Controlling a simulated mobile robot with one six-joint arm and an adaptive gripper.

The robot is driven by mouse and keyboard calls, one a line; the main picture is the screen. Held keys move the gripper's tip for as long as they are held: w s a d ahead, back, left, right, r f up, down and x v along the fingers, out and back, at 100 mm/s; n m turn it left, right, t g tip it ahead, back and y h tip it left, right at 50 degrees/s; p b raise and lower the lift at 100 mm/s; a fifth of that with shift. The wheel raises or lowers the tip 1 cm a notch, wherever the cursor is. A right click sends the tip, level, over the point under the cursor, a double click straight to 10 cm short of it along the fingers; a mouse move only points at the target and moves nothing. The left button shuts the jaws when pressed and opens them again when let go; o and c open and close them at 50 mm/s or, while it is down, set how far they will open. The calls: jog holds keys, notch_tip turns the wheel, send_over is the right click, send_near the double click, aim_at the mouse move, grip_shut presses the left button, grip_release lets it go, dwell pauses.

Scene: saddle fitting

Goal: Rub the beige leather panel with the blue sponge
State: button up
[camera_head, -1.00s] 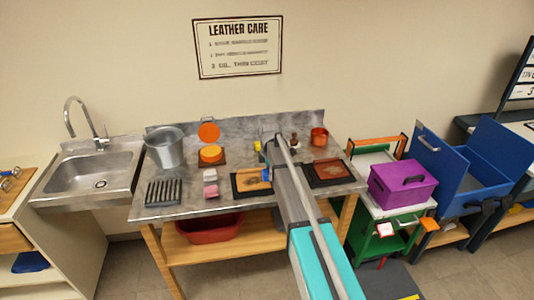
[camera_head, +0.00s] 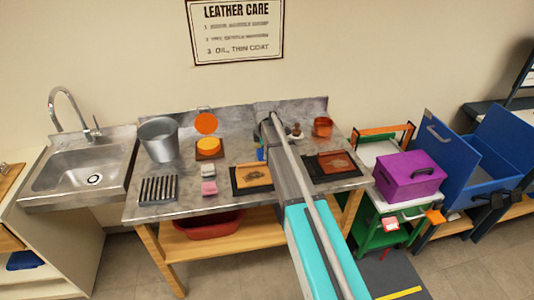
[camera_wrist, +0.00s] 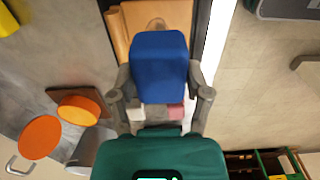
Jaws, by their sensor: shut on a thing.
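My gripper (camera_wrist: 160,88) is shut on the blue sponge (camera_wrist: 160,62), held between both fingers in the wrist view. The beige leather panel (camera_wrist: 122,32) shows beyond the sponge, which covers part of it; I cannot tell whether they touch. In the head view the panel (camera_head: 262,180) lies on a black mat (camera_head: 237,188) at the bench front, with a dark patch on its surface. My arm hides the gripper there. A small blue patch shows left of my arm; I cannot tell whether it is the sponge.
A pink block (camera_head: 209,188) and a white block (camera_head: 207,171) lie left of the panel. Behind them is an open orange tin (camera_head: 208,147). A metal bucket (camera_head: 159,139) and a black rack (camera_head: 159,190) stand further left. A reddish-brown panel (camera_head: 335,162) lies to the right.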

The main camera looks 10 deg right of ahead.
jog(key=shift+d, duration=0.25)
jog(key=shift+f, duration=0.15)
jog(key=shift+d+f+b, duration=0.1)
jog(key=shift+f+b, duration=0.35)
jog(key=shift+b, duration=0.2)
jog(key=shift+w+f, duration=0.1)
jog(key=shift+f, duration=0.2)
jog(key=shift+b, duration=0.35)
